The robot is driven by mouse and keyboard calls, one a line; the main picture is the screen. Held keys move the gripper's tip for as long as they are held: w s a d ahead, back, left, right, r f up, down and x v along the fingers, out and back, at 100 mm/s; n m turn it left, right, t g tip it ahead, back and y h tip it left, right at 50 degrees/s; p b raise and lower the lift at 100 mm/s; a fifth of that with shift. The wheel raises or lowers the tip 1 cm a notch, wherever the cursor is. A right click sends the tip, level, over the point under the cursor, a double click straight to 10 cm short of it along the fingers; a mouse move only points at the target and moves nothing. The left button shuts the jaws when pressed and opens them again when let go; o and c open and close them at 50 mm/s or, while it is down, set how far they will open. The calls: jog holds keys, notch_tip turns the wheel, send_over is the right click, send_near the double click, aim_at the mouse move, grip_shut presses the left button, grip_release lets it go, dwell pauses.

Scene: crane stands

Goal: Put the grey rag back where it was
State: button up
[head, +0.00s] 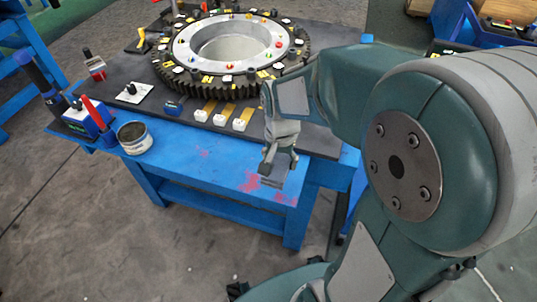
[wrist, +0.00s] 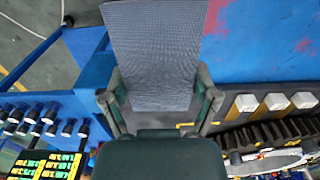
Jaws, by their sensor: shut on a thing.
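The grey rag (wrist: 153,45) is a flat, finely woven grey cloth filling the upper middle of the wrist view. My gripper (wrist: 160,95) has a finger at each side of it and is shut on it. In the head view my gripper (head: 279,163) points down over the front edge of the blue bench. A small grey part of the rag (head: 272,183) shows below the fingertips. It appears above the bench front; whether it touches anything cannot be told.
The blue bench (head: 200,148) has a dark top carrying a large toothed ring (head: 222,45). White-ended blocks (head: 240,124) lie near the gripper. An open tin (head: 134,137) and a blue box of tools (head: 88,120) stand at the left. The front strip between is clear.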

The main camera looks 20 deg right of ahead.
aim_at(281, 166)
jog(key=w+f, duration=0.1)
jog(key=f, duration=0.1)
jog(key=w+f, duration=0.3)
jog(key=shift+w+f, duration=0.3)
jog(key=shift+f, duration=0.1)
jog(key=shift+w+f, duration=0.1)
jog(key=shift+f, duration=1.5)
jog(key=o, duration=1)
jog(key=shift+f, duration=0.1)
jog(key=shift+o, duration=0.2)
notch_tip(281, 166, up, 12)
jog(key=s+r+n+t, duration=0.1)
jog(key=s+r, duration=0.1)
jog(key=s+r+n, duration=0.1)
jog(key=s+r, duration=0.1)
jog(key=r, duration=0.1)
jog(key=s+r+n+t, duration=0.1)
jog(key=s+r, duration=0.1)
jog(key=s, duration=0.1)
jog(key=shift+a+r+t, duration=0.2)
jog(key=shift+a+t, duration=0.05)
jog(key=shift+t, duration=0.05)
jog(key=s+r+n+t, duration=0.3)
jog(key=s+n, duration=0.1)
jog(key=s, duration=0.4)
jog(key=shift+s+a, duration=0.2)
